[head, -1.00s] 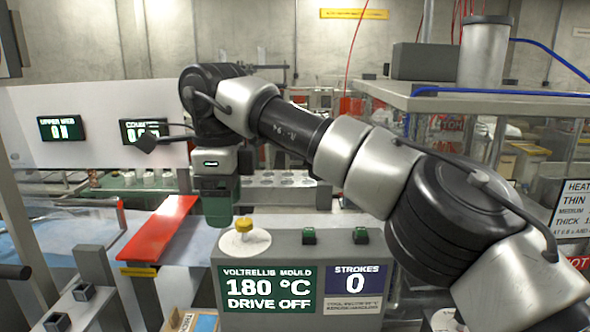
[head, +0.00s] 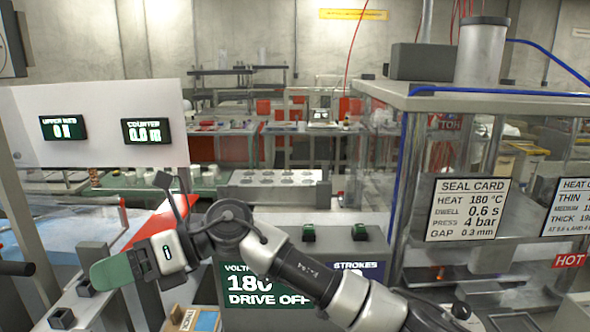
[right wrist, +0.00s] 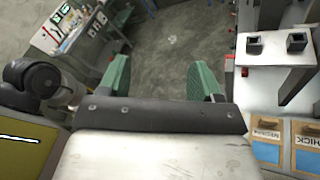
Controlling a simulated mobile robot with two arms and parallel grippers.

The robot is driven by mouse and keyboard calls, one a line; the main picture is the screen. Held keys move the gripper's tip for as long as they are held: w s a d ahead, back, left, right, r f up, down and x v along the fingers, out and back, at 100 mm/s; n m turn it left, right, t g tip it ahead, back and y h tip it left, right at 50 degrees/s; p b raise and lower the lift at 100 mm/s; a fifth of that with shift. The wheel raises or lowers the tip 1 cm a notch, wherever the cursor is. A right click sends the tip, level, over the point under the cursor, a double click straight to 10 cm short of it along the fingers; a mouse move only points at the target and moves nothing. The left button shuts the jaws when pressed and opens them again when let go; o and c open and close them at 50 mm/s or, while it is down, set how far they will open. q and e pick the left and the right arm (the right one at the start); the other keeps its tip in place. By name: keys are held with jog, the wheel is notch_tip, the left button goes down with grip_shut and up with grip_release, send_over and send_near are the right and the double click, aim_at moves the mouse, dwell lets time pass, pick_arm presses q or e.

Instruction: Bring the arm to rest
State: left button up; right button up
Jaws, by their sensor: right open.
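My right arm reaches in from the lower right in the head view, low in front of the control panel (head: 377,238). Its green-fingered right gripper (head: 100,273) points left at the lower left, beside the dark switches. In the right wrist view the right gripper (right wrist: 160,82) has its two green fingers well apart, with only grey floor between them. It holds nothing. My left gripper does not show.
A red bar (head: 160,222) lies behind the gripper. A bench with small dark switches (head: 86,286) is close below it. At right stands a glass-sided machine with a seal card (head: 467,209) and a hot sign (head: 569,261). Cardboard boxes (right wrist: 267,135) show in the wrist view.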

jog(key=w+d+f+m+t+y, duration=0.1)
jog(key=w+d+m+t+y, duration=0.4)
jog(key=m+t, duration=0.7)
jog(key=w+d+f+m+t, duration=0.1)
jog(key=w+d+m+t, duration=0.2)
jog(key=d+m+t, duration=0.85)
jog(key=d+f+m+h, duration=1.4)
jog(key=f+m+h, duration=0.2)
jog(key=f+m, duration=0.3)
jog(key=s+d+f+m+g+h, duration=0.3)
jog(key=s+d+f+m+g, duration=0.3)
jog(key=s+d+f, duration=0.4)
jog(key=s+d+f+m+g, duration=0.15)
jog(key=s+g, duration=0.25)
jog(key=s, duration=0.5)
jog(key=s+d+f+g, duration=0.3)
jog(key=s, duration=0.5)
notch_tip(320, 180, down, 27)
jog(key=s+g, duration=0.2)
jog(key=s+d+f, duration=0.2)
jog(key=s+f, duration=1.2)
jog(key=s, duration=0.1)
jog(key=shift+s+d+f+g+h, duration=0.3)
jog(key=shift+f+g, duration=0.05)
jog(key=shift+f, duration=0.05)
